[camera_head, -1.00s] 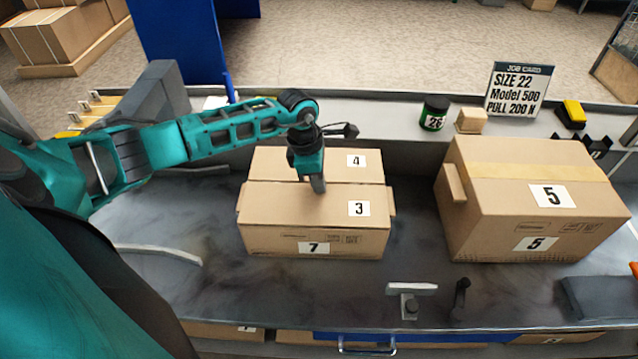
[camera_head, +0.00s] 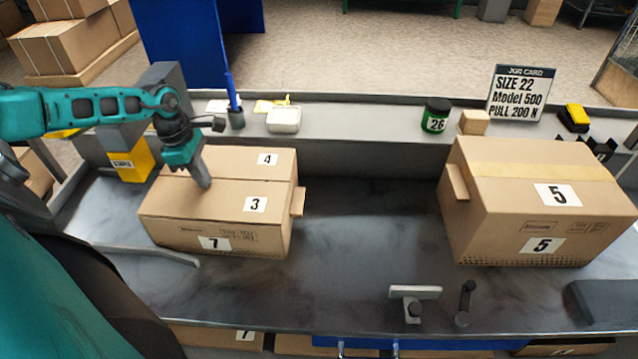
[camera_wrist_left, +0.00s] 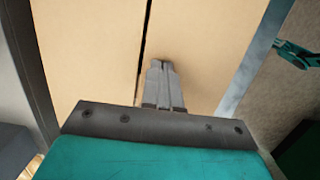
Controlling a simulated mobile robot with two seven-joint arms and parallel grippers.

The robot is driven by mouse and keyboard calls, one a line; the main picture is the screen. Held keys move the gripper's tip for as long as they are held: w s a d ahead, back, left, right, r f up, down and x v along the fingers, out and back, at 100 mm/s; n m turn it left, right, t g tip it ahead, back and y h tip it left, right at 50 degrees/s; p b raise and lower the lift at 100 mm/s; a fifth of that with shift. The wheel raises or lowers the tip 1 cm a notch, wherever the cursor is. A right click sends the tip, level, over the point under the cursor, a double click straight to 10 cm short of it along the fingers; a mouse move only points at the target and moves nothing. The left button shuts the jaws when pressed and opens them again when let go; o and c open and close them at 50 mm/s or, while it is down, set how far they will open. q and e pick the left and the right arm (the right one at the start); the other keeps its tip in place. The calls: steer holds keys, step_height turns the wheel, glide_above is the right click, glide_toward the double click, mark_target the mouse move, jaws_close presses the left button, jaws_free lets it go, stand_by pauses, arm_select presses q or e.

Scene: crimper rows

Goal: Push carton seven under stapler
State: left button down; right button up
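Carton seven (camera_head: 190,215) is a closed brown box marked 7 on its front and 3 and 4 on its top flaps. It stands left of the bench's middle in the head view, slightly turned. Its back left side is beside the stapler (camera_head: 128,165), which has a yellow labelled block and a grey upper part. My left gripper (camera_head: 203,184) points down at the carton's top, near the centre seam. In the left wrist view its fingers (camera_wrist_left: 162,82) are together with nothing between them, over the seam. Contact with the top cannot be told for sure. My right gripper is out of view.
A larger carton marked 5 (camera_head: 530,200) stands at the right. The dark bench top (camera_head: 365,225) between the cartons is clear. A small clamp (camera_head: 414,300) sits at the front edge. A green-black jar (camera_head: 436,115) and job card (camera_head: 519,92) stand on the back ledge.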

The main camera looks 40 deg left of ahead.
arm_select(q)
steer(key=shift+s+f, duration=0.4)
steer(key=shift+f, duration=0.05)
steer(key=shift+w+d, duration=0.1)
steer(key=shift+d, duration=0.15)
stand_by(0.5)
steer(key=shift+w+a+r+p, duration=0.15)
steer(key=shift+r+p, duration=0.45)
steer(key=shift+r, duration=0.15)
